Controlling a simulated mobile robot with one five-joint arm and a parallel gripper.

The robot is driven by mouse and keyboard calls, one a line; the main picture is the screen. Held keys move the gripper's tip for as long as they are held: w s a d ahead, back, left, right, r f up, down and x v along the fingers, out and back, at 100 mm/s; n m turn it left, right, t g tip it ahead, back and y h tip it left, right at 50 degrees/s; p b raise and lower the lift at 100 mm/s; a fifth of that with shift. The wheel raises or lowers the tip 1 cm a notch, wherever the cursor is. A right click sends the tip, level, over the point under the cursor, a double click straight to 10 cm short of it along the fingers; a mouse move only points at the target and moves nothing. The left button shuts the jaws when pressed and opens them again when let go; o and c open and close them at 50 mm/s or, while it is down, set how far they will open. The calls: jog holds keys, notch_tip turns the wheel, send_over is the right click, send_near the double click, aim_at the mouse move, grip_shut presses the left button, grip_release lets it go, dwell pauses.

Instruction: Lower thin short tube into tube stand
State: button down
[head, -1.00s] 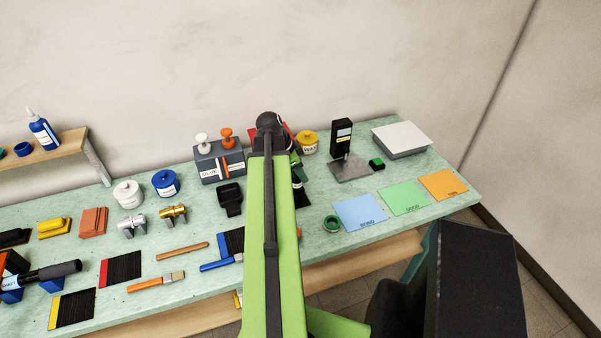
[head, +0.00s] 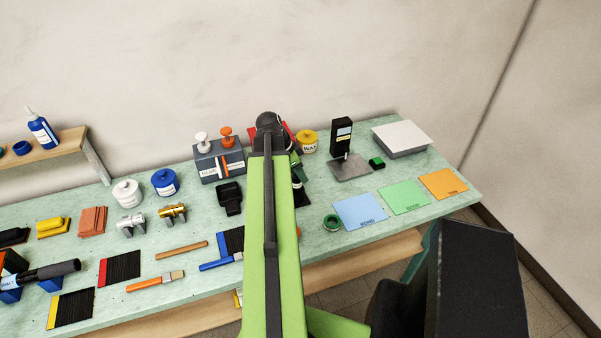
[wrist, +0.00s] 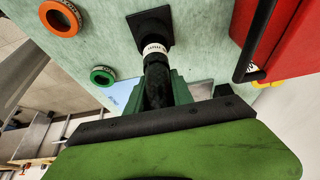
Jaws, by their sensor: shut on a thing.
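The thin short tube (wrist: 154,50) is black with a white lettered band. In the wrist view my gripper (wrist: 158,86) is shut on its near part, between green fingers. The tube stand (wrist: 150,23) is black with a square base and lies directly beyond the tube's far end. The tube lines up with the stand's middle. I cannot tell how deep its end sits in the stand. In the head view my green arm hides most of the gripper. Part of the stand's dark base (head: 303,198) shows just right of the arm.
An orange ring (wrist: 60,18) and a green ring (wrist: 103,75) lie left in the wrist view. A red box with a black handle (wrist: 285,40) stands close on the right. In the head view, a yellow wax pot (head: 308,142) and a blue card (head: 360,211) are nearby.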

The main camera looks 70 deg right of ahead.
aim_at(300, 182)
jog(key=shift+f+b, duration=2.3)
jog(key=shift+f, duration=0.1)
jog(key=c, duration=1)
grip_release()
jog(key=shift+r, duration=0.1)
jog(key=shift+c, duration=0.2)
jog(key=p+v, duration=1.6)
jog(key=v, duration=0.1)
jog(key=shift+a+r, duration=0.2)
